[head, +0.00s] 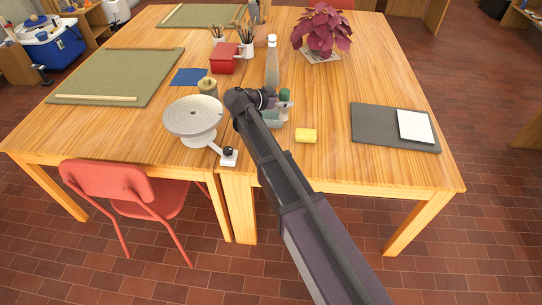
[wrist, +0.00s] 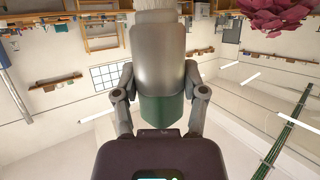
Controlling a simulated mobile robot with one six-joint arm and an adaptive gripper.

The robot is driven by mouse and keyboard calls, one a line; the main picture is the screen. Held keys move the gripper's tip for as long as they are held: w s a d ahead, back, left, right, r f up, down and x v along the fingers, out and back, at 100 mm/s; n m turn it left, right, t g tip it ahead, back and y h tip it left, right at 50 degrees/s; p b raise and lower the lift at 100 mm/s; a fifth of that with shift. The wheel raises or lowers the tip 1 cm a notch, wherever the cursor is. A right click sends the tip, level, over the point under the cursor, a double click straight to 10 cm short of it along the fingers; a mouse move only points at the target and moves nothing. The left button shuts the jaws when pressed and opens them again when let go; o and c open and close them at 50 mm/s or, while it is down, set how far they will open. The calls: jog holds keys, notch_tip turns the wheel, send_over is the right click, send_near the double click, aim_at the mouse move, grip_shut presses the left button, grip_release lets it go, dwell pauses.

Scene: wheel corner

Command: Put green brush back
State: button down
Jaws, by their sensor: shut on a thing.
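My gripper (head: 281,107) is over the near middle of the wooden table, right of the grey wheel. In the wrist view my gripper (wrist: 158,72) has both fingers closed on the sides of a thick brush (wrist: 160,110). The brush has a dark green part, a wide grey middle and a pale end that runs out of the picture top. In the head view my arm and gripper hide most of it. Holders with brushes and tools, a small cup (head: 218,43) and a jar (head: 247,49), stand farther back on the table.
The grey wheel (head: 193,116) stands close left of my gripper. A yellow sponge (head: 306,136) lies to the right. A clear bottle (head: 272,64), red box (head: 223,65) and potted plant (head: 321,31) stand behind. A dark board (head: 371,126) lies at right. Bare wood surrounds it.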

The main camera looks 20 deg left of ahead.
jog(key=s+a+f+n+t+y+b, duration=0.1)
jog(key=s+a+f+b, duration=0.1)
jog(key=s+f+b, duration=1.2)
jog(key=shift+s+a+f, duration=0.25)
jog(key=shift+s+a, duration=0.1)
jog(key=shift+s, duration=1.3)
jog(key=w+a+f+b, duration=0.1)
jog(key=w, duration=1.5)
jog(key=shift+f+b, duration=0.25)
jog(key=shift+b, duration=0.1)
jog(key=shift+f, duration=0.1)
jog(key=shift+f+b, duration=1.7)
jog(key=shift+b, duration=0.05)
jog(key=shift+f, duration=0.2)
